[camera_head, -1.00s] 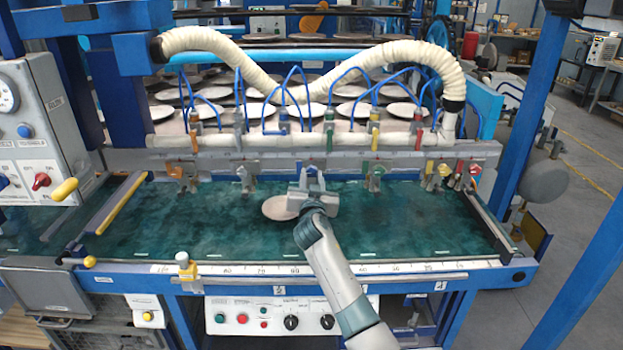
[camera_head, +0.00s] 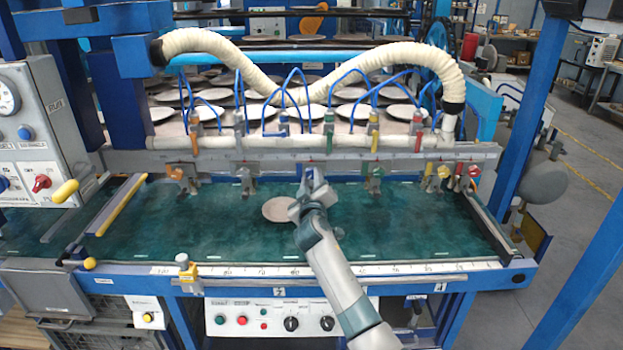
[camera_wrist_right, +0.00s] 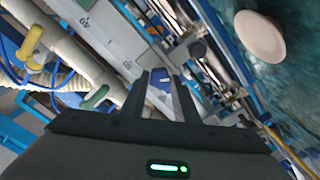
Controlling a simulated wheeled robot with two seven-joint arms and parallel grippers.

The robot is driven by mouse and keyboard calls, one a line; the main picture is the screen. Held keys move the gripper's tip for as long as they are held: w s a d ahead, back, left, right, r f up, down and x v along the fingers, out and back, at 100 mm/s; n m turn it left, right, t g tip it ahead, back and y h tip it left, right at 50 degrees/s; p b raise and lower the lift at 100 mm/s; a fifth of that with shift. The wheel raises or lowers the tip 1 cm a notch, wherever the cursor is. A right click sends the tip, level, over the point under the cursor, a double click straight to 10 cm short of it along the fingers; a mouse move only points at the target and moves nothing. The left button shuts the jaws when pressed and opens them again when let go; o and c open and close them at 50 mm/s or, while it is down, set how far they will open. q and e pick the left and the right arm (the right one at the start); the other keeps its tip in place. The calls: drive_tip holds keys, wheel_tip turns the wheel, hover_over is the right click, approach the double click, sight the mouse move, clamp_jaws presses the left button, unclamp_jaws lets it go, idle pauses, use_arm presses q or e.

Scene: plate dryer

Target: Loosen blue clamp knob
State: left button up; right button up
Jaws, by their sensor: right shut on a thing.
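My right gripper (camera_head: 309,183) reaches over the green bed to the middle clamp, under the grey rail. In the right wrist view its two dark fingers (camera_wrist_right: 165,90) stand on either side of the blue clamp knob (camera_wrist_right: 159,98) and are shut on it. In the head view the knob is mostly hidden by the gripper and cannot be made out clearly. My left gripper is not in view.
A round pale plate (camera_head: 278,209) lies on the green bed (camera_head: 400,225) just left of my right wrist; it also shows in the wrist view (camera_wrist_right: 260,36). Other clamps hang along the grey rail (camera_head: 220,157) on both sides. Blue hoses and pale ducting (camera_head: 385,58) are above.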

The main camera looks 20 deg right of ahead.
drive_tip(key=n+p, duration=0.2)
drive_tip(key=n, duration=0.4)
drive_tip(key=shift+n, duration=0.3)
drive_tip(key=n+p, duration=0.2)
drive_tip(key=n, duration=0.2)
drive_tip(key=shift+n, duration=0.4)
drive_tip(key=shift+n+p, duration=0.35)
drive_tip(key=shift+n, duration=0.45)
drive_tip(key=shift+f, duration=0.1)
drive_tip(key=o, duration=1.1)
drive_tip(key=shift+c, duration=0.2)
drive_tip(key=shift+s, duration=0.15)
drive_tip(key=b+v, duration=0.3)
drive_tip(key=v, duration=1.4)
drive_tip(key=shift+s, duration=0.1)
